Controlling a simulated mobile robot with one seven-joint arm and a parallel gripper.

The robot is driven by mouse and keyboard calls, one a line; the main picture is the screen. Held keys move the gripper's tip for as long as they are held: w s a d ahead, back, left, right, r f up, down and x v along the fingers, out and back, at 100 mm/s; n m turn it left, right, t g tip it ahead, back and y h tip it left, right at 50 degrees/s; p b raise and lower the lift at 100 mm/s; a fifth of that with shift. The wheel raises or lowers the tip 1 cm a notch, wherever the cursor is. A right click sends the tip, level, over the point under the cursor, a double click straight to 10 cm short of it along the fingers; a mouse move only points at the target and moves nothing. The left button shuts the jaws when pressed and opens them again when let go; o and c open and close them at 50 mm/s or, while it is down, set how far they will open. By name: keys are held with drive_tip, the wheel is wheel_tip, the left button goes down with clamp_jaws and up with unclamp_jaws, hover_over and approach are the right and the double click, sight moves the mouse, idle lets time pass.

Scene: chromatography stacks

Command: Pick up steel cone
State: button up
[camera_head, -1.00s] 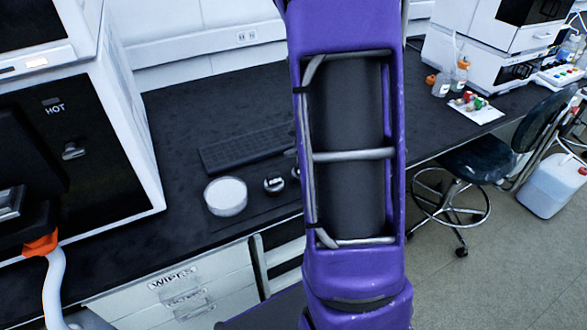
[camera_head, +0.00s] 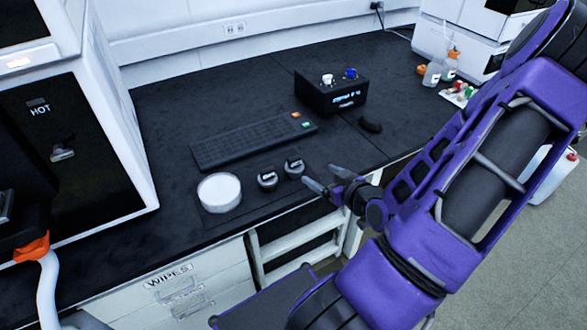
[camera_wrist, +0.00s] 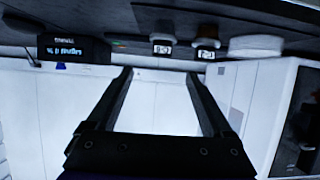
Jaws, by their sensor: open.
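Two small dark weight-like pieces with pale labels sit on the black bench beside a white round dish. The left piece (camera_head: 267,180) is nearest the dish, and the right piece (camera_head: 294,167) is a little farther right. Both also show near the top of the wrist view, one grey-dark (camera_wrist: 162,43) and one brownish (camera_wrist: 207,47). I cannot tell which, if either, is the steel cone; no clear cone shape shows. My gripper (camera_head: 321,177) is open and empty, just right of the right piece. Its spread fingers (camera_wrist: 158,75) show in the wrist view with nothing between them.
The white dish (camera_head: 219,192) stands left of the pieces. A black keyboard (camera_head: 253,142) lies behind them. A black display box with knobs (camera_head: 331,93) and a dark mouse (camera_head: 370,125) are farther right. A HOT oven (camera_head: 75,150) stands at left. Bench is clear behind the keyboard.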

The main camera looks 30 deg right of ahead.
sight(299, 160)
drive_tip(key=b+x, duration=0.1)
drive_tip(key=x, duration=0.3)
drive_tip(key=b+x, duration=0.2)
drive_tip(key=x, duration=0.1)
drive_tip(key=b+x, duration=0.2)
drive_tip(key=x, duration=0.2)
drive_tip(key=shift+w+d+r, duration=0.15)
drive_tip(key=shift+w+d, duration=0.05)
drive_tip(key=shift+w, duration=0.2)
drive_tip(key=x, duration=0.2)
drive_tip(key=b+x, duration=0.1)
drive_tip(key=x, duration=0.2)
drive_tip(key=shift+w+a, duration=0.3)
drive_tip(key=shift+w, duration=0.05)
clamp_jaws()
